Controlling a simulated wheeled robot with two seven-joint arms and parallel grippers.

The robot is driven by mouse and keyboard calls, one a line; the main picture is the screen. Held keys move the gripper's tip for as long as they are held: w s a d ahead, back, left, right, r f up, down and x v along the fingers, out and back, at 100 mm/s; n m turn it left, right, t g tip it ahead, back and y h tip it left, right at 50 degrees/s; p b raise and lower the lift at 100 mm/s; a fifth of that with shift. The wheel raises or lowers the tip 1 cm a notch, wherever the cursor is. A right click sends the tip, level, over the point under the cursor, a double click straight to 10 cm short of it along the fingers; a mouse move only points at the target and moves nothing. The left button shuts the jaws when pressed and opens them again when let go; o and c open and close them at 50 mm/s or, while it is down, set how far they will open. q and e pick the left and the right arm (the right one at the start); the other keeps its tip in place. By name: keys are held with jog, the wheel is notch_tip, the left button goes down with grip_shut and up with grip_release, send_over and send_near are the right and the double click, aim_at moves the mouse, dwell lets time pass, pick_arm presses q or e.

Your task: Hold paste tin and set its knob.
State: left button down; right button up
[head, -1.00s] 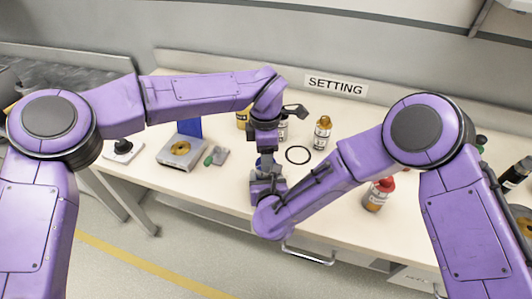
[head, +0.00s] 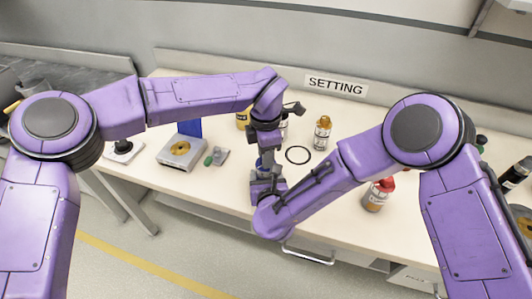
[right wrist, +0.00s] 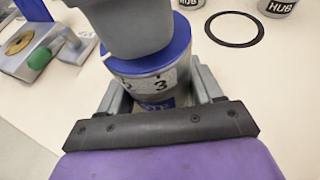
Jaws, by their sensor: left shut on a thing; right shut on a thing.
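The paste tin (right wrist: 155,88) is a grey can with a blue top and a pale band showing the numbers 5 and 3. A white mark shows on the blue rim. My right gripper (right wrist: 163,100) is shut on the tin's body, one finger on each side. My left gripper (right wrist: 128,28) comes down from above and is shut on the knob, which it mostly hides. In the head view the tin (head: 259,162) is a small blue patch between my left gripper (head: 266,155) and my right gripper (head: 267,186).
A black ring (head: 297,155) lies on the table (head: 325,215) beside the tin. A grey device with a gold disc (head: 181,150) sits left. The SETTING sign (head: 336,86) is behind.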

pick_arm(q)
jog(key=n, duration=0.5)
jog(key=shift+n, duration=0.3)
dwell(0.4)
jog(key=c, duration=0.8)
grip_release()
notch_tip(320, 180, up, 12)
